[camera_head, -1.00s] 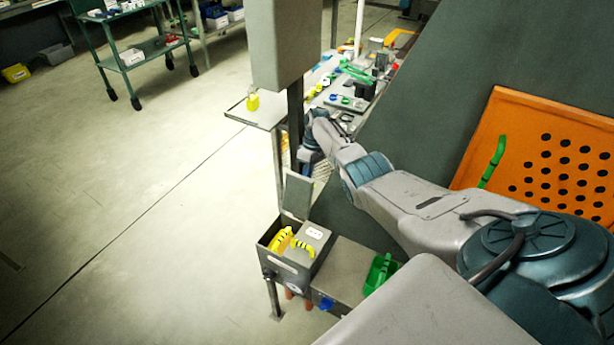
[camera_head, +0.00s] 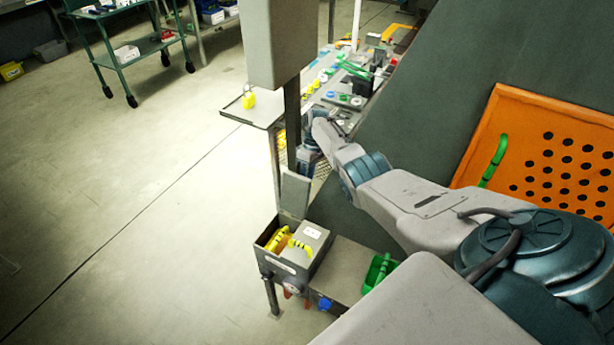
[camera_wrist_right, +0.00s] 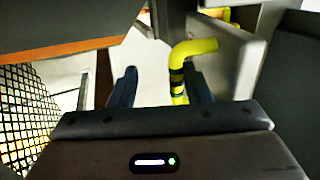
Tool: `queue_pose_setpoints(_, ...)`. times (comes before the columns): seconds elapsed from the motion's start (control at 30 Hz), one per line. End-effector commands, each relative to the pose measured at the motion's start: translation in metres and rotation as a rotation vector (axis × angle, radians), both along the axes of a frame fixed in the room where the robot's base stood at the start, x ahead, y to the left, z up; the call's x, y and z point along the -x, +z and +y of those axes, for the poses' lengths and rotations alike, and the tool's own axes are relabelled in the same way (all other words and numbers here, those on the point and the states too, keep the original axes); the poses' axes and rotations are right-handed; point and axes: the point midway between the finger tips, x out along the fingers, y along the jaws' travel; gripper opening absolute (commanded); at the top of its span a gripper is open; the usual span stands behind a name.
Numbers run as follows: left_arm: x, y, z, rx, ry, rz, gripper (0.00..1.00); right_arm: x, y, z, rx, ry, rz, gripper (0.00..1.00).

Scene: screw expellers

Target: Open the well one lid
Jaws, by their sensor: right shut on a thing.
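The well one lid, a grey plate (camera_head: 296,191), stands raised and nearly upright at the back edge of the grey box (camera_head: 285,268) in the head view. It also shows in the right wrist view (camera_wrist_right: 230,62), with a yellow, black-striped handle (camera_wrist_right: 178,76) on it. My right gripper (camera_wrist_right: 160,86) is shut on this handle, which lies by the right finger. In the head view the gripper is hidden behind the lid and post. The box's left compartment is open, with yellow striped things (camera_head: 277,241) inside. My left gripper is not in view.
A neighbouring closed lid with a yellow striped handle (camera_head: 299,246) covers the box's right part. A green scoop-like container (camera_head: 379,271) lies to the right. A dark post (camera_head: 292,120) rises just behind the lid. A cluttered bench (camera_head: 345,100) stands beyond. The floor at left is clear.

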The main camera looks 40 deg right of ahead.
Motion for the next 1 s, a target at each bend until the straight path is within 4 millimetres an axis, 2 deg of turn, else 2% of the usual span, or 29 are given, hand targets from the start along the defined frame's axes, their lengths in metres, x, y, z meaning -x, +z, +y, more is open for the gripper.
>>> queue_pose_setpoints(0.47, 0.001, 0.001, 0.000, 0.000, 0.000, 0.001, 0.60, -0.004, 0.009, -0.005, 0.008, -0.003, -0.014, 0.34)
queue_pose_setpoints(0.57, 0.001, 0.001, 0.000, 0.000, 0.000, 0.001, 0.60, -0.006, 0.020, -0.009, 0.009, -0.003, -0.014, 0.34)
queue_pose_setpoints(0.9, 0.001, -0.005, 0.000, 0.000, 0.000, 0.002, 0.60, -0.013, 0.081, -0.027, 0.008, -0.003, -0.012, 0.34)
queue_pose_setpoints(1.0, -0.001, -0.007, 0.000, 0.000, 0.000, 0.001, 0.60, -0.014, 0.094, -0.030, 0.007, -0.001, -0.010, 0.34)
